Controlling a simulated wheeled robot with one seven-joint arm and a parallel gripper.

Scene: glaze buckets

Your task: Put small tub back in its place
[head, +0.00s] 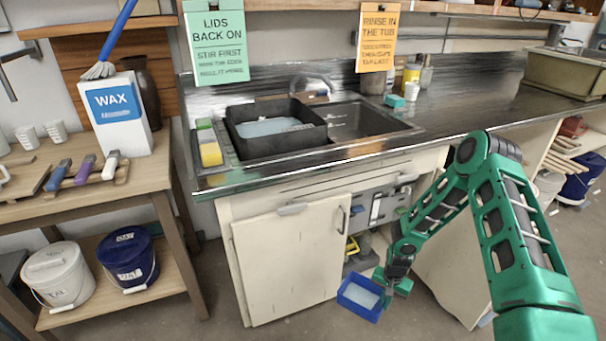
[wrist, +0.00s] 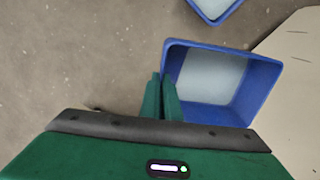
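A small blue tub (head: 357,299) with a pale inside is at the bottom centre of the head view, in front of the open cabinet under the sink. In the wrist view the blue tub (wrist: 232,117) is right of the fingers. My gripper (wrist: 161,97) is closed at its left wall, which appears to run between the two fingers. In the head view my gripper (head: 388,295) is at the tub's right side, low down. I cannot tell whether the tub touches the floor. Part of a second blue tub (wrist: 213,18) shows at the top of the wrist view.
A cream cabinet door (head: 292,262) stands left of the opening and another pale panel (head: 437,272) right of it. A black basin (head: 276,137) sits at the sink. A white bucket (head: 58,276) and dark blue bucket (head: 128,258) stand on the left shelf.

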